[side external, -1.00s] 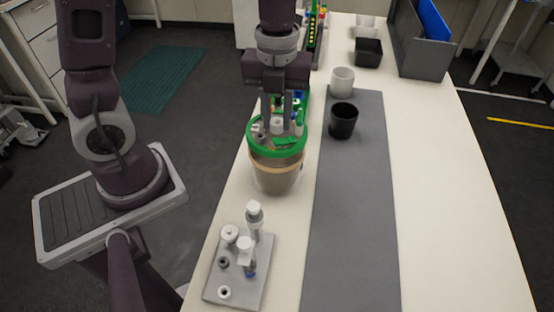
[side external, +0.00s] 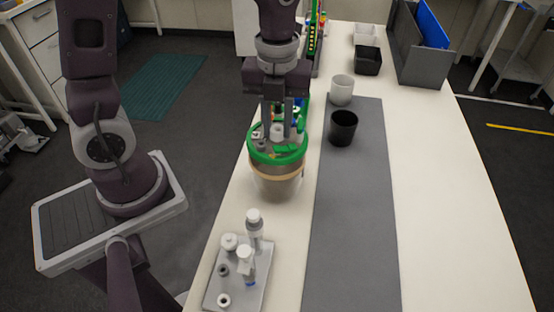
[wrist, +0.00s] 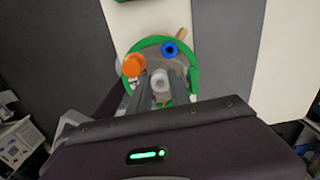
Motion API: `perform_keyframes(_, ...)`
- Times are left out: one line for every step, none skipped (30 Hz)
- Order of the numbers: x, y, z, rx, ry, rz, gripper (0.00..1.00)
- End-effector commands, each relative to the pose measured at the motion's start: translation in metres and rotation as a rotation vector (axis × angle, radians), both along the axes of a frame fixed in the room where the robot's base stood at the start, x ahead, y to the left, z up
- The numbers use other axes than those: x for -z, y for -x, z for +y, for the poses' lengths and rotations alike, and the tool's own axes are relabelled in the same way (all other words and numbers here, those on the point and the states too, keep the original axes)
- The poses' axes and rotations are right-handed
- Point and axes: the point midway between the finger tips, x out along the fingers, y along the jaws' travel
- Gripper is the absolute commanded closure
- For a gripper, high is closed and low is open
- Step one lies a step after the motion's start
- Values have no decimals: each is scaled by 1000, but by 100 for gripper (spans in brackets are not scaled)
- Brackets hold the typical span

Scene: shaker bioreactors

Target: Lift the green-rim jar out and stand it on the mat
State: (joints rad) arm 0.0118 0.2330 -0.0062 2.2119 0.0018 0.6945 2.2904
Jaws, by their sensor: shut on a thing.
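The green-rim jar (side external: 277,181) has a bright green ring around its lid, a tan band below it and a clear, greyish body. It is in the side view left of the grey mat (side external: 355,210), over the pale bench. My gripper (side external: 278,128) points down at its lid and is shut on a fitting in the middle. In the wrist view the jar's lid (wrist: 188,68) shows an orange cap, a blue ring port and a white fitting between my fingers (wrist: 160,88). I cannot tell for certain how far the jar's base is above the bench.
The mat's middle and near parts are clear. A black tray (side external: 367,60) stands further back.

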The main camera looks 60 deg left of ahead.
Motion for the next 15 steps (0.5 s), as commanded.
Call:
perform_keyframes(-1,0,0,0,0,-1,100)
perform_keyframes(-1,0,0,0,0,-1,100)
perform_keyframes(-3,-1,0,0,1,-2,100)
perform_keyframes(-6,-1,0,0,1,-4,100)
perform_keyframes(-10,-1,0,0,0,-5,100)
perform_keyframes(-17,-2,0,0,0,-6,100)
perform_keyframes(-24,-2,0,0,0,-8,100)
perform_keyframes(-31,-1,0,0,0,-8,100)
perform_keyframes(-41,-2,0,-1,0,-9,100)
perform_keyframes(-48,-2,0,-1,0,-9,100)
perform_keyframes(-55,-1,0,-1,0,-8,100)
perform_keyframes(-64,-2,0,-1,0,-8,100)
perform_keyframes(-70,-2,0,-1,0,-8,100)
perform_keyframes(-75,-1,0,-1,0,-6,100)
perform_keyframes(-82,-1,0,0,0,-6,100)
